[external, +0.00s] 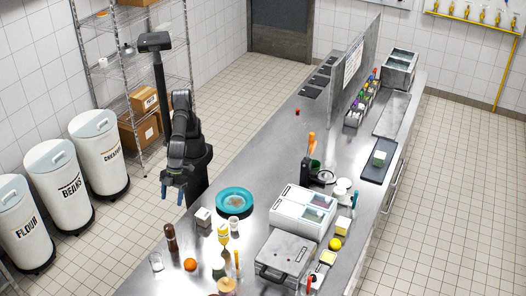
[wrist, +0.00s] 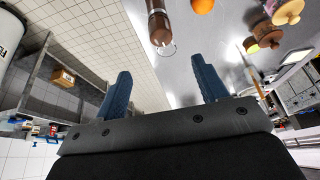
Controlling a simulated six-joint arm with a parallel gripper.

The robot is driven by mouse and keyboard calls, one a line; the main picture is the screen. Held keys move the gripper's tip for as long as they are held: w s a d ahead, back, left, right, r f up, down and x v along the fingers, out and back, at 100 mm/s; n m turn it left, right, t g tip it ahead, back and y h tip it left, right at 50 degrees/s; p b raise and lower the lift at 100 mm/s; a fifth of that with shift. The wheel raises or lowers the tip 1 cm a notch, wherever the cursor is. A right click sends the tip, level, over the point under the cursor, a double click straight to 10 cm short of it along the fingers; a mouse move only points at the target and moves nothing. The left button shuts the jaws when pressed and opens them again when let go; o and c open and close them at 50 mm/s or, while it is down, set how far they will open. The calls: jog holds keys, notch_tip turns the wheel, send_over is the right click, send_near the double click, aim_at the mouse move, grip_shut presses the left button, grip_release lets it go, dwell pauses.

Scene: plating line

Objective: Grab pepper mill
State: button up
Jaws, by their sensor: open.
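The pepper mill (external: 171,238) is a dark brown turned cylinder standing upright near the front left edge of the steel counter. In the wrist view the pepper mill (wrist: 158,24) shows at the top, ahead of my fingers and between their lines. My gripper (external: 173,194) hangs over the counter's left side, behind and above the mill and apart from it. In the wrist view my gripper (wrist: 162,92) has its two blue fingers spread wide with nothing between them.
An orange (external: 190,264) and a clear glass (external: 156,262) stand close to the mill. The counter edge is just left of the mill, with floor beyond.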

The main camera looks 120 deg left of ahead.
send_near(169, 232)
jog(key=f, duration=0.2)
jog(key=s+f, duration=0.1)
jog(key=f, duration=0.2)
jog(key=shift+s+f, duration=0.15)
jog(key=shift+x, duration=3.25)
jog(key=shift+d, duration=0.15)
jog(key=c, duration=1.3)
grip_shut()
